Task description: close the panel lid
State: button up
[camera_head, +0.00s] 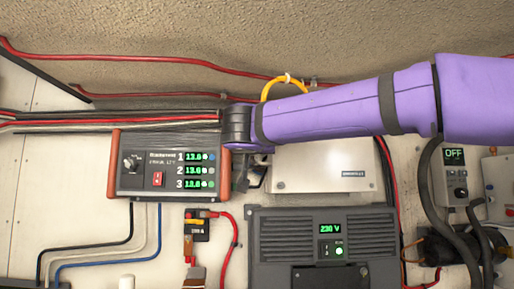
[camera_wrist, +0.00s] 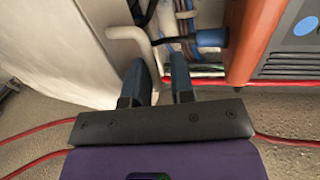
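The panel lid (camera_head: 320,168) is a pale, off-white plate right of centre in the head view, partly covered by my purple arm. In the wrist view a pale panel surface (camera_wrist: 90,45), apparently the same lid, fills the upper left. A bent, pale handle (camera_wrist: 140,38) stands out from it. My gripper (camera_wrist: 157,64) has its two dark fingers apart, with the handle's end between or just beyond them. I cannot tell whether they touch it. In the head view my gripper (camera_head: 253,178) is mostly hidden under the wrist, at the lid's left edge.
A charger with orange ends (camera_head: 168,165) stands close left of my gripper. A dark inverter reading 230 V (camera_head: 325,245) lies below the lid. Red cables (camera_head: 160,62) cross the upper wall. Wires (camera_wrist: 183,30) run behind the fingers. An OFF display unit (camera_head: 454,170) is at right.

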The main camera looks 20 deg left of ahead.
jog(key=s+d, duration=0.1)
jog(key=s, duration=0.9)
jog(key=shift+s, duration=0.2)
jog(key=shift+d, duration=0.15)
